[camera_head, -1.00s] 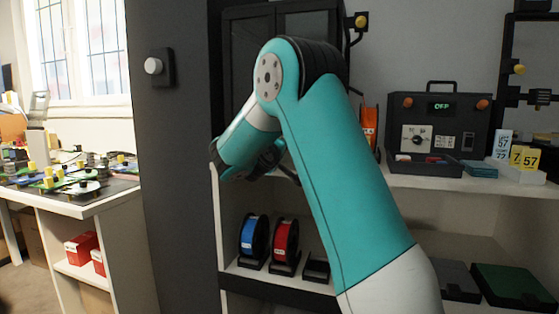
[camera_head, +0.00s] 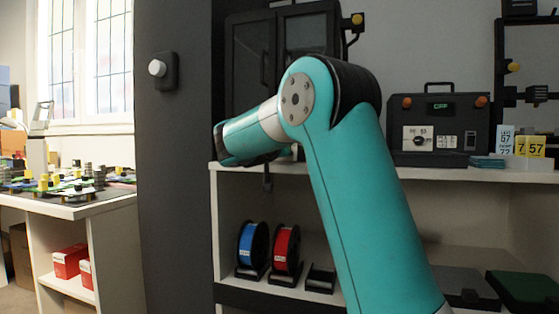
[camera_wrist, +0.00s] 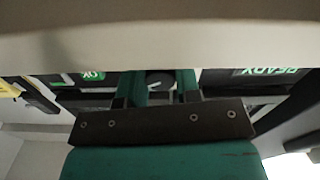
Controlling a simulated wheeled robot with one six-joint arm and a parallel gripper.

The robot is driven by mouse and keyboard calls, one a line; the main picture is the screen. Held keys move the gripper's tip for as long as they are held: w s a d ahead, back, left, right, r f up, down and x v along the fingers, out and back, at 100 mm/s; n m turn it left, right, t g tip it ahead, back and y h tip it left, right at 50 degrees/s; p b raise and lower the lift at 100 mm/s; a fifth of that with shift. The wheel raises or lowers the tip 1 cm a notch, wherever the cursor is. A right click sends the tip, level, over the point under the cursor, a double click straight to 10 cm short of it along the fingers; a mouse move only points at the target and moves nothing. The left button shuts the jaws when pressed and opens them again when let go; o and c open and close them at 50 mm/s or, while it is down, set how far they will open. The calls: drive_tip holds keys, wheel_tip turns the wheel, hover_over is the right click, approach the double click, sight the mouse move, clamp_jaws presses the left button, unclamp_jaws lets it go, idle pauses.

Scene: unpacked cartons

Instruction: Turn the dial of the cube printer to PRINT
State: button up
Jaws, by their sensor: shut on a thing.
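In the wrist view, a round dark dial with a pale mark (camera_wrist: 160,83) sits between the two teal fingers of my gripper (camera_wrist: 158,94). The fingers are shut on it, one on each side. The dark panel around it has a green READY display (camera_wrist: 268,72), seen upside down, and a smaller green-lit sign (camera_wrist: 92,76) on the left. The dial's lettering cannot be read. In the head view my forearm hides my gripper and the dial, so the panel cannot be picked out there. A dark cabinet with glass doors (camera_head: 252,65) stands behind my arm.
A black box with an OFF display and its own dial (camera_head: 438,125) stands right on the shelf (camera_head: 400,176), beside number cards (camera_head: 535,147). Blue (camera_head: 250,243) and red (camera_head: 285,247) spools stand below. A dark column (camera_head: 175,210) and cluttered table (camera_head: 70,208) are left.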

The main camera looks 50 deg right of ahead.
drive_tip(key=shift+f+m+b, duration=0.2)
drive_tip(key=shift+m+b, duration=1.8)
drive_tip(key=shift+m, duration=0.3)
drive_tip(key=o, duration=0.9)
drive_tip(key=shift+r, duration=0.15)
drive_tip(key=shift+a, duration=0.2)
drive_tip(key=p+v, duration=0.2)
drive_tip(key=v, duration=1.5)
drive_tip(key=shift+s+a, duration=0.1)
